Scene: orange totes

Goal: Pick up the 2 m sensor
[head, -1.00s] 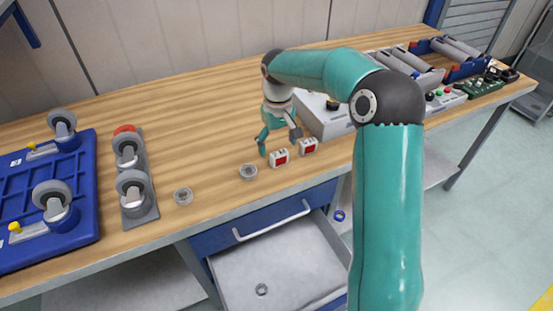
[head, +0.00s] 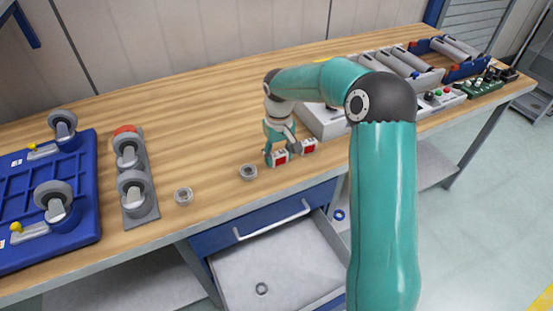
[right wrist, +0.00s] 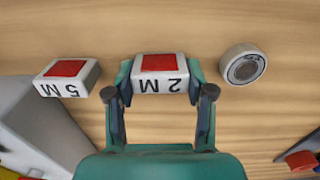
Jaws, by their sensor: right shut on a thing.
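The 2 m sensor (right wrist: 160,74) is a small white block with a red top and the mark "2 M", seen upside down in the right wrist view. My right gripper (right wrist: 160,88) is shut on it, with one finger on each side. In the head view the sensor (head: 280,158) is at the front of the bench, partly hidden by the right gripper (head: 279,154). I cannot tell whether it touches the bench top. A similar block marked "5 M" (right wrist: 67,76) sits beside it; it also shows in the head view (head: 309,146). My left gripper is not in view.
Round metal parts (head: 248,172) and (head: 183,196) lie on the wooden bench (head: 210,130). A caster plate (head: 136,200) and a blue wheeled base (head: 40,210) stand left. A grey-white case (head: 325,122) is close on the right. An open drawer (head: 280,262) juts out below.

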